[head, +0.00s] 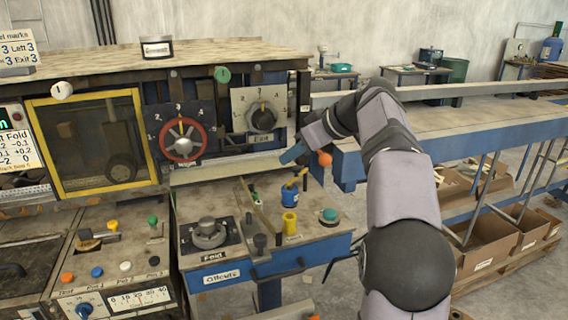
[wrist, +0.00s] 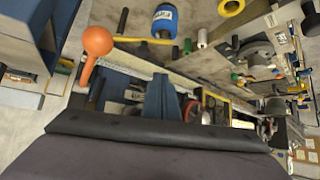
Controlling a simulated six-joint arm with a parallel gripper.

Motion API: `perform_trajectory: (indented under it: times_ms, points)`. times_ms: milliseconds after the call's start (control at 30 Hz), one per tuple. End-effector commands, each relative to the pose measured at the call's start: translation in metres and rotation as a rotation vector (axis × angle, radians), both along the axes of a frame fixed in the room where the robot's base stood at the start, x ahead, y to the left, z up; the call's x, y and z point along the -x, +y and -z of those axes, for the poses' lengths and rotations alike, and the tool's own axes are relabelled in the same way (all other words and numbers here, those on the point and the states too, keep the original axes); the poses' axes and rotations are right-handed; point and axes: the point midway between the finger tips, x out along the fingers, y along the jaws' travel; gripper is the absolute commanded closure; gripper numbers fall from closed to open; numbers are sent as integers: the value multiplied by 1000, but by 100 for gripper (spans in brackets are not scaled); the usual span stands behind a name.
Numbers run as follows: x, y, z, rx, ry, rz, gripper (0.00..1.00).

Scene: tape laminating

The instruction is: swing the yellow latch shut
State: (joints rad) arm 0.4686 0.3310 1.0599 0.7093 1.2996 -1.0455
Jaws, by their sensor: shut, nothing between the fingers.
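A thin yellow bar (head: 298,177), which looks like the latch, sits at the top of a blue roll (head: 289,197) on the blue-framed bench. In the wrist view the yellow bar (wrist: 138,40) passes beside the blue roll (wrist: 165,21), above my fingers in the picture. Whether the latch is swung open or shut is not clear. My gripper (head: 293,152) has blue fingers, shut and empty, a little above and behind the bar. In the wrist view my gripper (wrist: 162,98) is apart from the bar.
An orange ball knob (head: 325,159) on a stalk stands close to the right of my gripper. A yellow cylinder (head: 290,223) and a teal button (head: 329,216) are on the bench. The red handwheel (head: 184,139) and Exit dial (head: 262,117) are on panels to the left.

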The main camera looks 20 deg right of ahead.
Motion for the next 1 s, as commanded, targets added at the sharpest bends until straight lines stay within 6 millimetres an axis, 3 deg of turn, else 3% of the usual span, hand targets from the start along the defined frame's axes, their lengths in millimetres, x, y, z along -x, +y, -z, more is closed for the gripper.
perform_trajectory:
  times_ms: [200, 400, 767, 1000]
  points:
    - [21, -16, -24, 1, 0, 2, 100]
    - [31, -23, -35, 0, 0, 1, 100]
    - [33, -25, -37, 1, 4, 4, 100]
    - [37, -44, -28, 48, 88, 132, 100]
